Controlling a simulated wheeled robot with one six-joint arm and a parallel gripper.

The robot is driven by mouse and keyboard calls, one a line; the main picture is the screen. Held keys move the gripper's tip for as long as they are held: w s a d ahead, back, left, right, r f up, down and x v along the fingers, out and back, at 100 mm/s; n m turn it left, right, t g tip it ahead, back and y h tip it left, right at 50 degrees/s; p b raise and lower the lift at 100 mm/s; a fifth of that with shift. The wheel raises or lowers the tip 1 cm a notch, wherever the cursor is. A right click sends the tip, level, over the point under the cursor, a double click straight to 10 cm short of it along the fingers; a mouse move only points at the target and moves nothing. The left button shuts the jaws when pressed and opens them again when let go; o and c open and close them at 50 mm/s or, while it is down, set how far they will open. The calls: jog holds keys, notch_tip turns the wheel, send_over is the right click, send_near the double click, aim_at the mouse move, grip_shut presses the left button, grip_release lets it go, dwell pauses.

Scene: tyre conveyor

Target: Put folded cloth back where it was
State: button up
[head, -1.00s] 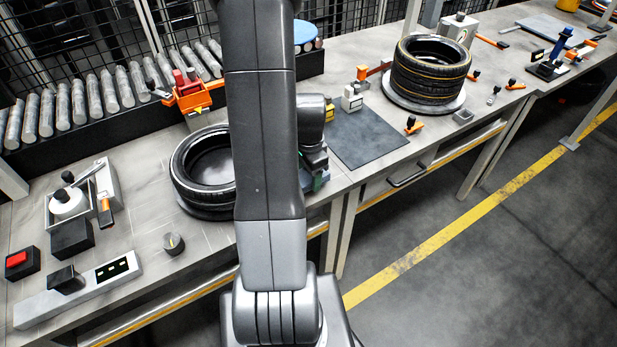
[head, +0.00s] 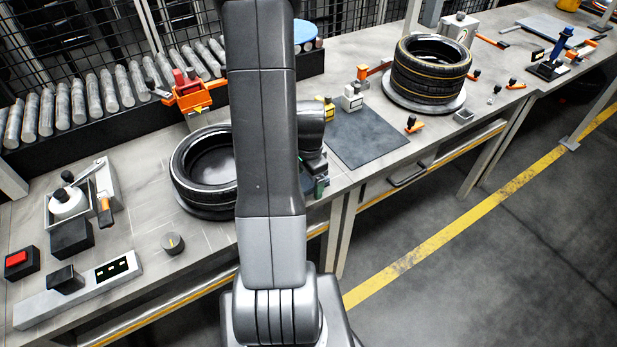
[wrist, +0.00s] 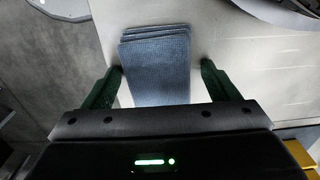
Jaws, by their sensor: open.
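A blue-grey folded cloth (wrist: 157,62) lies on the light bench top in the wrist view, its layers stacked slightly offset at the far end. My gripper (wrist: 162,72) is open, with one dark green finger on each side of the cloth. A narrow gap shows between the cloth and each fingertip. In the head view my gripper (head: 320,182) is at the bench's front edge, right of the single tyre, mostly behind my arm. The cloth is hidden by my arm in that view.
A single tyre (head: 203,168) lies left of my arm. A dark mat (head: 366,136) is to the right, with a yellow-labelled bottle (head: 325,109) and a white bottle (head: 352,98) at its back. Stacked tyres (head: 431,70) stand farther right. A grey knob (head: 173,243) is near the front edge.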

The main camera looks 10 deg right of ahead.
notch_tip(320, 180, up, 12)
jog(key=shift+r, duration=0.15)
dwell(0.3)
jog(key=shift+c, duration=0.2)
dwell(2.2)
